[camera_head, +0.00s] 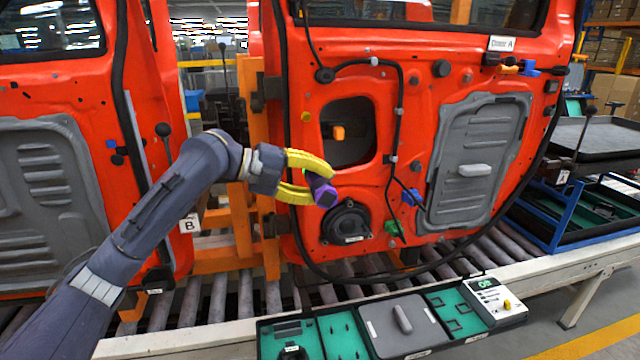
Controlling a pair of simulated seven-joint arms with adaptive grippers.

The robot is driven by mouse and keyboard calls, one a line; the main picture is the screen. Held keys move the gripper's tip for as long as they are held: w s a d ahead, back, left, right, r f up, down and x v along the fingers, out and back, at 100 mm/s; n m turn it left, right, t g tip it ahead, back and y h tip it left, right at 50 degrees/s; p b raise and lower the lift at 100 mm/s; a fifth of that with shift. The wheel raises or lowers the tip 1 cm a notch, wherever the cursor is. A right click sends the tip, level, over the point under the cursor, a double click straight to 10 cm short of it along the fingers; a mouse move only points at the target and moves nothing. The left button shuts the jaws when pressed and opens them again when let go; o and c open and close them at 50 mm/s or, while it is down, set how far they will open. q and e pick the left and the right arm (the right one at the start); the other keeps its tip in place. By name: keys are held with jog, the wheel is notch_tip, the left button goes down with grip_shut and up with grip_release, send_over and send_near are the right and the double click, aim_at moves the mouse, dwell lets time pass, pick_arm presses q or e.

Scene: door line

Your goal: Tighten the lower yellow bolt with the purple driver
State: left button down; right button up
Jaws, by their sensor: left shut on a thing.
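The purple driver (326,194) is held in front of the red door (425,130) marked "Door A". My left gripper (322,178), with yellow fingers, is shut on the driver, in front of the door's lower left part. A yellow bolt (306,116) shows on the door's left side, above my gripper. I cannot make out a second, lower yellow bolt; my gripper and the driver cover part of the door there. Whether the driver touches the door cannot be told. My right gripper is not in view.
A round black speaker (347,222) sits just below the driver. A black cable (399,110) runs down the door. A tray with green inserts (342,334) and a box with a display (492,300) stand in front of the roller conveyor (215,300). Another red door stands at left.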

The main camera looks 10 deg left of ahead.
aim_at(315, 196)
pick_arm(q)
jog(key=shift+r, duration=0.1)
dwell(0.5)
jog(key=shift+s+d, duration=0.55)
jog(key=shift+s, duration=0.5)
jog(key=shift+s+d, duration=0.5)
jog(key=shift+s, duration=0.5)
jog(key=shift+s+d, duration=0.55)
jog(key=shift+s, duration=0.5)
